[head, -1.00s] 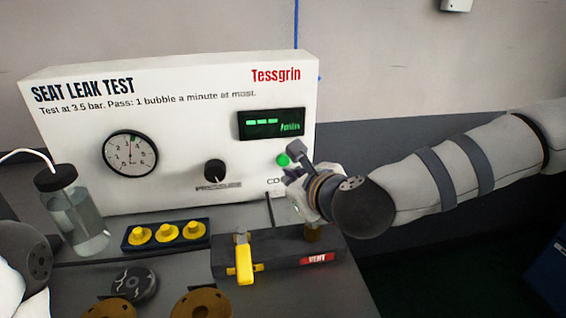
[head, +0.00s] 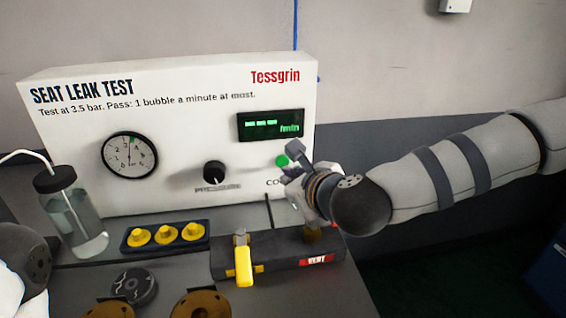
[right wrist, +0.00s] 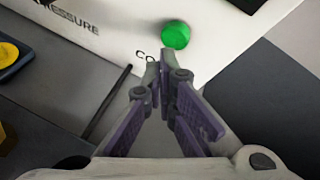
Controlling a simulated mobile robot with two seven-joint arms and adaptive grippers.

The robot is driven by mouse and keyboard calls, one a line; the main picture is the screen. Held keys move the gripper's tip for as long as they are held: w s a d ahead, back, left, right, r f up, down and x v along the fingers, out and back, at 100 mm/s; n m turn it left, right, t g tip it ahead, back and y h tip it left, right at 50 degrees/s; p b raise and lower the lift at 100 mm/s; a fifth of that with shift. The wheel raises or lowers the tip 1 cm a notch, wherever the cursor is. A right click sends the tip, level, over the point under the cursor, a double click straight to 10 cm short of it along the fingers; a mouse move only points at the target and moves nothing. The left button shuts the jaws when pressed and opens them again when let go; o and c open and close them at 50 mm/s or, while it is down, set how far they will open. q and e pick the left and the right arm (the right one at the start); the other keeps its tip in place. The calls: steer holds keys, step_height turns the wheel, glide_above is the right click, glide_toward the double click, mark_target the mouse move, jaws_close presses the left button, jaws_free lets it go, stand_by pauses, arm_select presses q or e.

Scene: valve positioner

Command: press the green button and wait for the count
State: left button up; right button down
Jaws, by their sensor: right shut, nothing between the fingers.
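The green button (head: 282,160) is on the front of the white seat leak test panel (head: 90,160), below the display (head: 271,124). The display shows green dashes and "/min". My right gripper (head: 290,160) is shut and empty, its tips close to the button and partly covering it in the head view. In the right wrist view the button (right wrist: 176,35) lies just beyond the shut fingertips (right wrist: 165,62), with a small gap showing; I cannot tell the exact distance. At the left edge of the head view, part of my left arm shows; its gripper is out of view.
Below the panel are a dark block with a yellow lever (head: 244,264), a blue tray (head: 124,244) of yellow parts, a bottle (head: 75,215), a black disc (head: 133,287) and brass discs (head: 200,305). The pressure knob (head: 214,171) and gauge (head: 130,155) are left of the button.

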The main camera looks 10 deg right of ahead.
steer(key=shift+w, duration=0.2)
stand_by(0.4)
steer(key=shift+w, duration=0.25)
steer(key=shift+w, duration=0.45)
stand_by(0.5)
steer(key=shift+s, duration=0.1)
steer(key=shift+s+r, duration=0.15)
steer(key=shift+s, duration=0.3)
steer(key=shift+s+p, duration=0.2)
steer(key=shift+p, duration=0.15)
arm_select(q)
steer(key=shift+w+r, duration=0.35)
arm_select(e)
steer(key=shift+s+f, duration=0.1)
steer(key=shift+f, duration=0.1)
steer(key=shift+s, duration=0.1)
